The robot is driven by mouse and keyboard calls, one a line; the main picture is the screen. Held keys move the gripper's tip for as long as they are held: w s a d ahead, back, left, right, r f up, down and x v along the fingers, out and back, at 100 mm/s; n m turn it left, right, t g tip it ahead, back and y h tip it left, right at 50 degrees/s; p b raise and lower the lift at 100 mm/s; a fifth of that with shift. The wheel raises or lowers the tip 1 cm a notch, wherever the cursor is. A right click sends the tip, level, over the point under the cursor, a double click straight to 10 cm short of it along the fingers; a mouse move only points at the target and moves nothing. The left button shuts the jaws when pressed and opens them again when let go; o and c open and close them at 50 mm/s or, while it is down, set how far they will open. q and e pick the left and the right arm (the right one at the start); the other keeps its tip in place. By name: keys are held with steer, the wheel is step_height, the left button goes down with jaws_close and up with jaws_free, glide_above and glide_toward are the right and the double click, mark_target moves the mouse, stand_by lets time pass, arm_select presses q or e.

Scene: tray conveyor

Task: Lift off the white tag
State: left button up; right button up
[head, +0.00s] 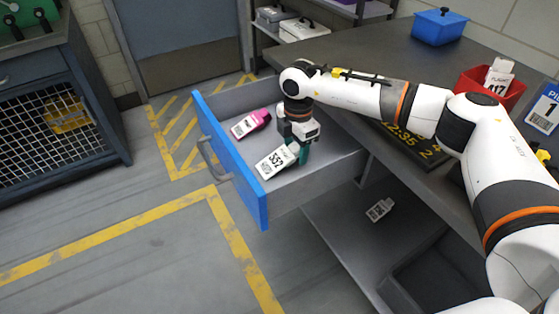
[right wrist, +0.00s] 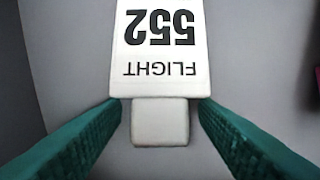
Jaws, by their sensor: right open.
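The white tag (head: 275,162) lies in the open blue-fronted drawer (head: 232,162), near its front. It is marked 552, and in the right wrist view the white tag (right wrist: 162,50) reads FLIGHT 552 upside down, with a narrower white block (right wrist: 160,122) at its end. My right gripper (head: 302,154) is down in the drawer at that end. In the right wrist view the green fingers of my right gripper (right wrist: 160,115) stand apart, one on each side of the block; I cannot tell whether they touch it. My left gripper is not in view.
A pink tag (head: 250,124) lies farther back in the drawer. Another white tag (head: 380,209) lies on the lower shelf (head: 340,222). The dark counter (head: 400,60) holds a red bin (head: 482,88) with tags and a blue box (head: 440,26). The floor at left is clear.

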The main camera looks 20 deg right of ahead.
steer(key=c, duration=1.1)
steer(key=shift+o, duration=0.2)
steer(key=shift+r, duration=0.1)
